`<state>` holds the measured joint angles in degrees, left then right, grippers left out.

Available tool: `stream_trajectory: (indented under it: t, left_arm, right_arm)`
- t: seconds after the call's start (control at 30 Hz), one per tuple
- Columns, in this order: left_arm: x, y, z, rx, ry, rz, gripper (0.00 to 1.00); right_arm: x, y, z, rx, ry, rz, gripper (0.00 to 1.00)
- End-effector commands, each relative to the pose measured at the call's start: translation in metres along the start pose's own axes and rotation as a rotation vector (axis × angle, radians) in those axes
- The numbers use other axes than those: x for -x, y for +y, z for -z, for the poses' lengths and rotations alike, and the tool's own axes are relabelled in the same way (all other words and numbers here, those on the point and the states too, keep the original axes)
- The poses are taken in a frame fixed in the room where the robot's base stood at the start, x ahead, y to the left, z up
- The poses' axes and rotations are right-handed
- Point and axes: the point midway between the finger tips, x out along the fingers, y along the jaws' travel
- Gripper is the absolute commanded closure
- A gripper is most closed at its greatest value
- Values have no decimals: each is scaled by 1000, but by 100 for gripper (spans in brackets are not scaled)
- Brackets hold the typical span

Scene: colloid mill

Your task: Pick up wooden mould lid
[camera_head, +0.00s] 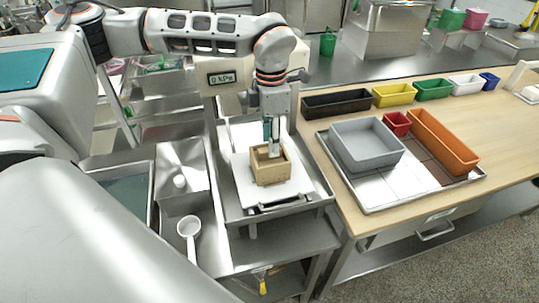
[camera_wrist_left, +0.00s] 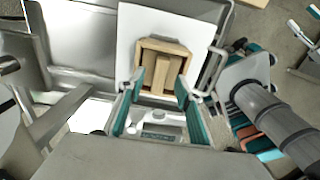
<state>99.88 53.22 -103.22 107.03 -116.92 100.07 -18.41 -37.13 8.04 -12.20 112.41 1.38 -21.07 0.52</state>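A square wooden mould (camera_head: 271,171) stands on a white board on the steel press tray. In the left wrist view, the wooden mould lid (camera_wrist_left: 163,72) sits inside the mould's rim, with a raised bar across its middle. My left gripper (camera_head: 273,152) points down right over the mould in the head view, its tips at about the rim. In the left wrist view the two teal-padded fingers of my left gripper (camera_wrist_left: 160,90) are apart, one on each side of the bar, with nothing seen held. Whether the tips touch the lid cannot be told. My right gripper is not in view.
The white board (camera_head: 294,192) lies under the mould, beneath a press with a "0 kPa" display (camera_head: 222,78). Left are a steel sink and a white ladle (camera_head: 188,229). Right, a wooden table carries a grey tub (camera_head: 365,145), an orange bin (camera_head: 443,141) and several coloured bins.

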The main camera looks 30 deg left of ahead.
Motion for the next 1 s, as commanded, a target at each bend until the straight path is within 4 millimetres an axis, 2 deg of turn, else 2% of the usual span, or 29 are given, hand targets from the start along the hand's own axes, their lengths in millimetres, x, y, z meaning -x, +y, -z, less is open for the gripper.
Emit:
stream_trajectory:
  t: [0.13, 0.4, 0.53, 1.0]
  left_arm:
    - [-15, 0, 0, 1, 1, 1, 65]
    - [-17, 0, -1, 0, -1, 1, 65]
    - [-17, 0, -1, 0, -1, 1, 99]
    - [-12, 0, -1, 0, -2, 0, 100]
  right_arm:
    - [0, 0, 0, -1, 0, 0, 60]
    - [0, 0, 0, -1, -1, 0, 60]
    - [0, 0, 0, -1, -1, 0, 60]
    - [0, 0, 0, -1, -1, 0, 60]
